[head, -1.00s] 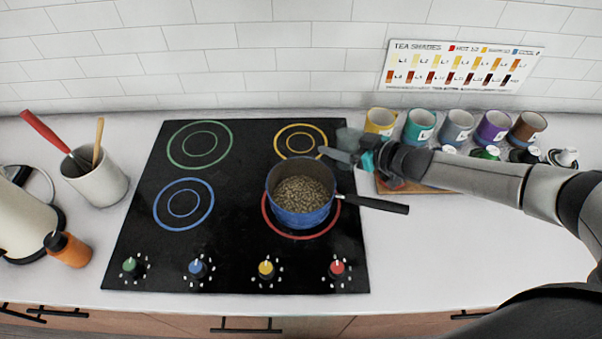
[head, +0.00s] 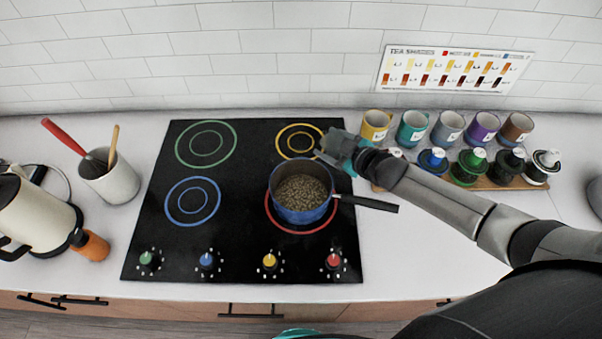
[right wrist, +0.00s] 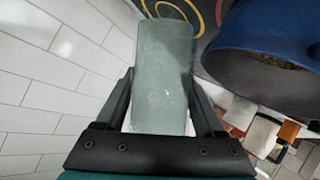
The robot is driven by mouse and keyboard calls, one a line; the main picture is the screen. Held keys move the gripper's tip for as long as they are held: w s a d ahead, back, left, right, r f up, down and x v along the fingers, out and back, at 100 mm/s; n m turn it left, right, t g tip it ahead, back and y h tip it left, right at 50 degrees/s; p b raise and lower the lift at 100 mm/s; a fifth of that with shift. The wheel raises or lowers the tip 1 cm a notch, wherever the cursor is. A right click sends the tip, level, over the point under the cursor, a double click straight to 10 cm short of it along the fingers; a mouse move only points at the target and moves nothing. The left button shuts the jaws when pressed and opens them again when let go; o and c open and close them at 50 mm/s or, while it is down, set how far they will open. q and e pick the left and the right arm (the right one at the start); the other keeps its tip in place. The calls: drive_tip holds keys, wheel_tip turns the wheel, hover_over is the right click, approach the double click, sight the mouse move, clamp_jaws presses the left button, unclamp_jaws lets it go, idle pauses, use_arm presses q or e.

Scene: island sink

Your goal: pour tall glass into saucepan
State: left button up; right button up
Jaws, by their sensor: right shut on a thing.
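The blue saucepan (head: 302,215) stands on the red-ringed front right burner, its black handle pointing right. It holds brown grains (head: 300,190). It also shows at the upper right of the right wrist view (right wrist: 275,60). My right gripper (head: 335,153) is shut on the tall glass (right wrist: 165,70), a greenish, see-through one lying between both fingers in the right wrist view. In the head view the glass (head: 340,141) is small and partly blended with the gripper, just behind and right of the saucepan's rim. Its exact tilt and contents cannot be told. My left gripper is out of view.
The black cooktop (head: 240,245) has knobs along its front. Several coloured cups (head: 413,127) and capped bottles (head: 468,166) stand at the right. A utensil crock (head: 112,180), a kettle (head: 30,215) and an orange-brown shaker (head: 93,246) stand at the left.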

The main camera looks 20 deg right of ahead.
drive_tip(key=shift+a+r, duration=0.1)
drive_tip(key=shift+s+a+r+n+p, duration=0.1)
drive_tip(key=shift+a+r+n+p, duration=0.15)
drive_tip(key=shift+n+p, duration=0.1)
drive_tip(key=shift+a+r+h, duration=0.1)
drive_tip(key=shift+h, duration=0.3)
drive_tip(key=shift+n, duration=0.25)
drive_tip(key=shift+n+t+h, duration=0.3)
drive_tip(key=shift+f+n+h+b, duration=0.3)
drive_tip(key=shift+f+n+b, duration=0.15)
drive_tip(key=shift+b, duration=0.3)
idle(0.4)
drive_tip(key=shift+d+f+n+t+h+b, duration=0.1)
drive_tip(key=shift+f+n+t+h+b, duration=0.25)
drive_tip(key=shift+b, duration=0.6)
drive_tip(key=shift+d+f+n+t+h+b, duration=0.15)
drive_tip(key=shift+n+h+b, duration=0.3)
drive_tip(key=shift+b, duration=0.5)
drive_tip(key=shift+r+n+h+b, duration=0.3)
drive_tip(key=shift+r+n+b, duration=0.25)
drive_tip(key=shift+r+n, duration=0.1)
idle(0.7)
drive_tip(key=shift+s+a+f+n+t+h+b, duration=0.15)
drive_tip(key=shift+a+n+t+b, duration=0.15)
drive_tip(key=shift+a+b, duration=0.15)
drive_tip(key=shift+s+a+f+n+t+h+b, duration=0.1)
drive_tip(key=shift+a+f+n+t+h+b, duration=0.1)
drive_tip(key=shift+a+n+b, duration=0.15)
idle(0.4)
